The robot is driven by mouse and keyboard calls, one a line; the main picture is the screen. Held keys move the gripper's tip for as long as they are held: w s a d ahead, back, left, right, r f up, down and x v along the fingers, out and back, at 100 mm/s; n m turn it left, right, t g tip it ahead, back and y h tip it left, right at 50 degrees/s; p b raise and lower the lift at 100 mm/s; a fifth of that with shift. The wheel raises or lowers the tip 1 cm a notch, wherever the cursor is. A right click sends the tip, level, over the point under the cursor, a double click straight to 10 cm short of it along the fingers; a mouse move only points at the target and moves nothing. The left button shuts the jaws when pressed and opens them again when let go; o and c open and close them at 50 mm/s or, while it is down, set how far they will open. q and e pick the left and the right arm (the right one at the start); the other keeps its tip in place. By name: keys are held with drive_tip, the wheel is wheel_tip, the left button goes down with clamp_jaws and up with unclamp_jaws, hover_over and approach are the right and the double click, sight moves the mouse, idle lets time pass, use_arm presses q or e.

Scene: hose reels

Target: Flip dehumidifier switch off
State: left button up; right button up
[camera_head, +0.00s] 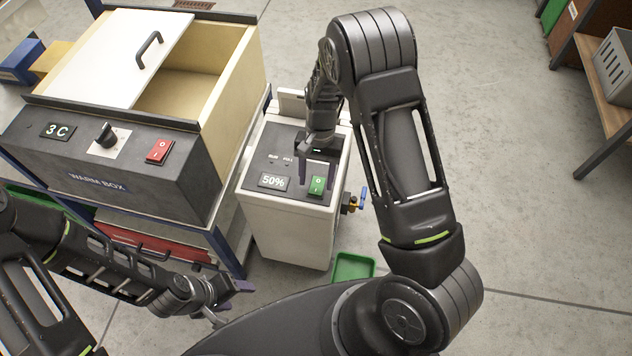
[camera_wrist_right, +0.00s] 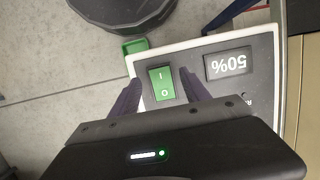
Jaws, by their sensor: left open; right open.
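The dehumidifier (camera_head: 292,232) is a white box with a dark top panel, standing on the floor in the middle of the head view. Its panel has a 50% display (camera_head: 273,181) and a green rocker switch (camera_head: 317,185) marked O and I. In the right wrist view the green switch (camera_wrist_right: 161,82) lies between and ahead of the two fingertips. My right gripper (camera_wrist_right: 160,90) is open and empty, above the panel; I cannot tell whether it touches. My left gripper (camera_head: 230,300) is open and empty at the lower left, away from the dehumidifier.
The warm box (camera_head: 100,170), with a red switch (camera_head: 159,151), a knob and a partly open white lid, stands left of the dehumidifier. A blue-handled valve (camera_head: 363,198) sticks out at the dehumidifier's right side. A green tray (camera_head: 353,267) lies on the floor in front.

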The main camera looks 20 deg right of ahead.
sight(318, 184)
drive_tip(key=v, duration=0.5)
drive_tip(key=shift+r, duration=0.3)
